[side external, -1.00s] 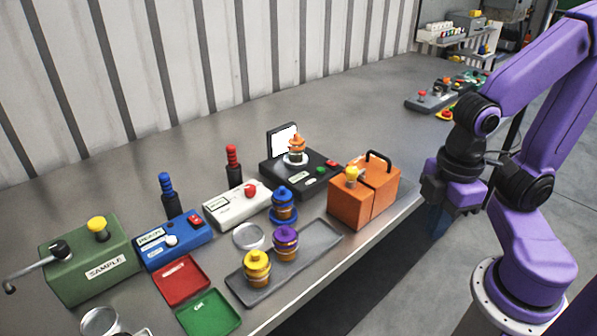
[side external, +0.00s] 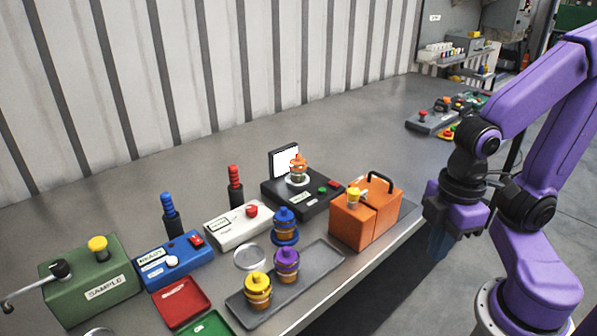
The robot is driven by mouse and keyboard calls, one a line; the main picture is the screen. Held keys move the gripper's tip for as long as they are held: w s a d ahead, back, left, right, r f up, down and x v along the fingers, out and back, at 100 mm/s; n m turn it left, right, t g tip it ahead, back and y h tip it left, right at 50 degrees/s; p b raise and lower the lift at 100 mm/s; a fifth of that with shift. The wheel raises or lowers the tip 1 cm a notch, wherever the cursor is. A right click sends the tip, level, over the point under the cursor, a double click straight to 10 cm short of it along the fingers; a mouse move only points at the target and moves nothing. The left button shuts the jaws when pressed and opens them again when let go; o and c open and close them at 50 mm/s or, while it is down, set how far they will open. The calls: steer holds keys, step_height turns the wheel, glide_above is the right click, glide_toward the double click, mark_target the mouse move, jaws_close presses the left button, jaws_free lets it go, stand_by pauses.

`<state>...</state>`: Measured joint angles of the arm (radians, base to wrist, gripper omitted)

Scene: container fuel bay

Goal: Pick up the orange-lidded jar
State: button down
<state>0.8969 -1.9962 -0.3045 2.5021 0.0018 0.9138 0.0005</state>
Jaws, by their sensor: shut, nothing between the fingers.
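The orange-lidded jar (side external: 298,168) stands upright on the round plate of a black device (side external: 315,203) with a white screen (side external: 286,160) behind it. My gripper (side external: 437,245) hangs at the right, beyond the table's front edge and to the right of the orange box (side external: 353,225). It points down, well apart from the jar, and holds nothing. Its fingertips are dark and small in the picture.
The orange box, with a black handle and yellow knob, stands between my gripper and the jar. A blue-lidded jar (side external: 284,225) stands near the black device. A grey tray (side external: 318,264) holds a purple-lidded jar (side external: 286,264) and a yellow-lidded jar (side external: 258,290).

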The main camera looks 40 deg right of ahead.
stand_by(0.3)
steer(key=c, duration=0.7)
jaws_free()
steer(key=n+t+h, duration=0.4)
steer(key=n+h, duration=0.4)
steer(key=h, duration=1)
glide_above(293, 164)
steer(key=v, duration=0.5)
step_height(293, 164, down, 7)
steer(key=shift+s+r, duration=0.1)
steer(key=shift+r, duration=0.1)
steer(key=x, duration=0.7)
steer(key=shift+d, duration=0.25)
